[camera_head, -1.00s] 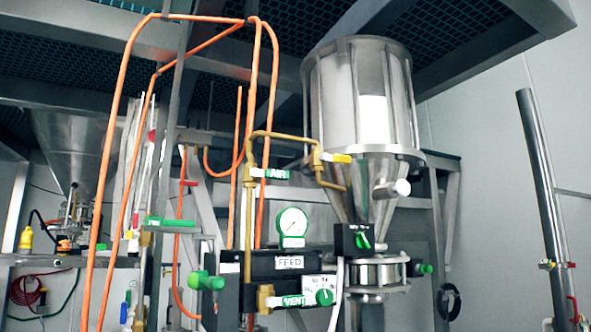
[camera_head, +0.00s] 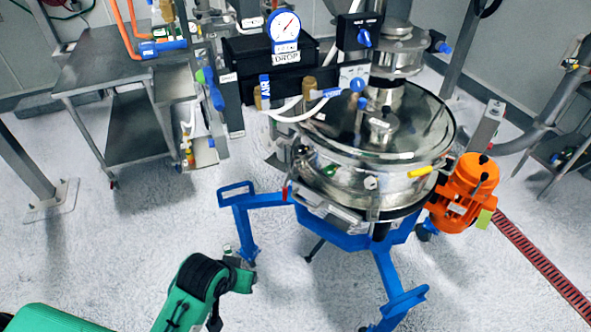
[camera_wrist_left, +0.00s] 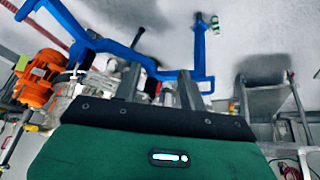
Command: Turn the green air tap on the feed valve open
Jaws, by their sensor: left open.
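The feed valve and its green air tap are out of the frame in both current views. The head view now shows a lower DROP panel (camera_head: 262,62) with a blue-rimmed gauge (camera_head: 285,27), a blue AIR tap (camera_head: 265,90) standing upright and a blue VENT tap (camera_head: 328,93) lying roughly level. My left gripper (camera_head: 240,268) is low at the bottom of the head view, above the floor and well below and apart from the panel. My right gripper is not in view.
A round steel sifter (camera_head: 375,140) stands on a blue frame (camera_head: 345,238), with an orange motor (camera_head: 465,190) at its right. A steel shelf cart (camera_head: 115,75) stands at the back left. The pale floor (camera_head: 150,240) at the left is largely clear.

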